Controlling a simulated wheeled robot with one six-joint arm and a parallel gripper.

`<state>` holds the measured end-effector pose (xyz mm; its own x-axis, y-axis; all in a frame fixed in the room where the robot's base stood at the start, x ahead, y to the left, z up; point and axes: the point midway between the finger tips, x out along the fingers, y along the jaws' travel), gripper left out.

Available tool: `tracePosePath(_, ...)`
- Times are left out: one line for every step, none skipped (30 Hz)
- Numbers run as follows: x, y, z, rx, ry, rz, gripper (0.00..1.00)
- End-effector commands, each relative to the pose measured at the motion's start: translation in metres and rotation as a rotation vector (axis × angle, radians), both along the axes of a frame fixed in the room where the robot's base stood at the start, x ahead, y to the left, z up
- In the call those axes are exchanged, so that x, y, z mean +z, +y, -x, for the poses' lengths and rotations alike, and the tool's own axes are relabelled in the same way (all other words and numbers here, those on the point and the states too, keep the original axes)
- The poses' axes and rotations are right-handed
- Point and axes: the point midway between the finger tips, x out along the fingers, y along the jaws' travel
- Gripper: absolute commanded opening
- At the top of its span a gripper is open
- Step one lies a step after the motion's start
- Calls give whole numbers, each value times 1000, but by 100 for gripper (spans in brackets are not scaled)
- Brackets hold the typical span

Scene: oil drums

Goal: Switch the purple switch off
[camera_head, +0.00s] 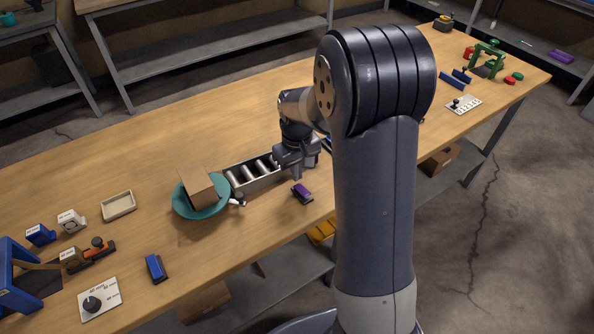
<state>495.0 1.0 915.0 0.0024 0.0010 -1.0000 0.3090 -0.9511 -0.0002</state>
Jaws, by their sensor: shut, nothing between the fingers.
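The purple switch (303,192) is a small dark block with a purple top. It sits on the wooden table (130,180) near the front edge, left of my arm column. My gripper (297,174) points down just behind and above the switch, apart from it as far as I can see. The gripper is shut and empty. Which way the switch's rocker is tilted is too small to tell.
A grey roller tray (252,178) is close on the gripper's left. Beyond it is a teal bowl (190,210) holding a brown box (199,187). A blue switch (156,268) and a dial panel (100,299) are at the front left.

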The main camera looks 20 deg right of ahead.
Motion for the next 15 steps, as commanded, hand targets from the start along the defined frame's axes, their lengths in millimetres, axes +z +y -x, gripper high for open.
tracePosePath(0,0,0,0,0,0,0)
tracePosePath(0,0,0,0,0,0,0)
tracePosePath(0,0,0,0,0,0,0)
tracePosePath(1,0,0,0,0,0,0)
tracePosePath(2,0,0,0,0,0,0)
tracePosePath(4,0,0,0,-1,0,0)
tracePosePath(6,0,0,0,-1,0,0)
tracePosePath(8,1,0,0,-1,0,0)
tracePosePath(13,1,0,0,-1,0,0)
tracePosePath(17,2,0,0,-1,0,0)
tracePosePath(21,2,0,0,0,0,0)
tracePosePath(27,3,0,0,0,0,0)
tracePosePath(32,3,0,0,-1,0,0)
tracePosePath(37,4,0,0,-1,0,0)
tracePosePath(44,4,1,0,-1,0,0)
